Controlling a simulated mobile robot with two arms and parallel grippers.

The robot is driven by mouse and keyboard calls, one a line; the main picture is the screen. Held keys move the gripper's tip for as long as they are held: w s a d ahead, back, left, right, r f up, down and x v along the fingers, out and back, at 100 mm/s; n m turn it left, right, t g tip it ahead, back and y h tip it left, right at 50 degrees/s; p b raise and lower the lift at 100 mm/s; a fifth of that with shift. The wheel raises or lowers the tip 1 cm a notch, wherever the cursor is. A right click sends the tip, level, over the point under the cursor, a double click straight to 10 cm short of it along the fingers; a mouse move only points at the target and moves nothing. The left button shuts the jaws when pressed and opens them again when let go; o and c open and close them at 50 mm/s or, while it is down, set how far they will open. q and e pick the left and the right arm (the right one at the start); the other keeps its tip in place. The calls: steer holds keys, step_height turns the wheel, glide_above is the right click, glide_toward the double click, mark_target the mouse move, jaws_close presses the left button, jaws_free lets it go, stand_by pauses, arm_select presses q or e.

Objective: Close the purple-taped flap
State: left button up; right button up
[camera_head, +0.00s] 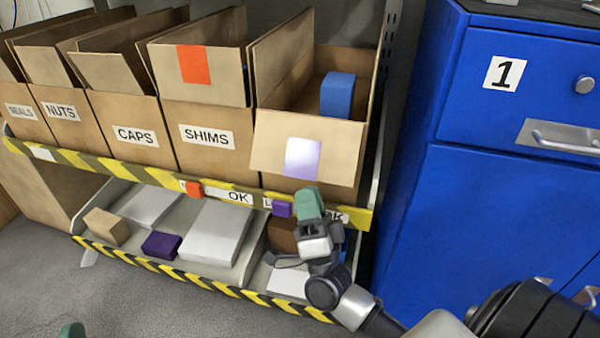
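The purple-taped flap (335,150) is the front flap of the rightmost cardboard box (318,82) on the upper shelf. It is folded outward and leans down over the box's front, with a pale, glare-washed purple tape patch (302,157) on it. The box is open at the top and a blue block (338,94) shows inside. My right gripper (309,204), with green fingertips, is just below the flap, in front of the shelf edge. Its fingers overlap in this view, so their opening is unclear. Only a green tip of my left gripper (72,331) shows at the bottom left.
Open boxes labelled SHIMS (208,134), CAPS (136,134) and others stand to the left. SHIMS has an upright orange-taped flap (194,65). A lower shelf (150,265) holds blocks and white boxes. A blue cabinet (470,210) stands close on the right.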

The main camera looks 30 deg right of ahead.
mark_target(302, 174)
steer(key=shift+x, duration=2.2)
steer(key=shift+c, duration=0.3)
jaws_close()
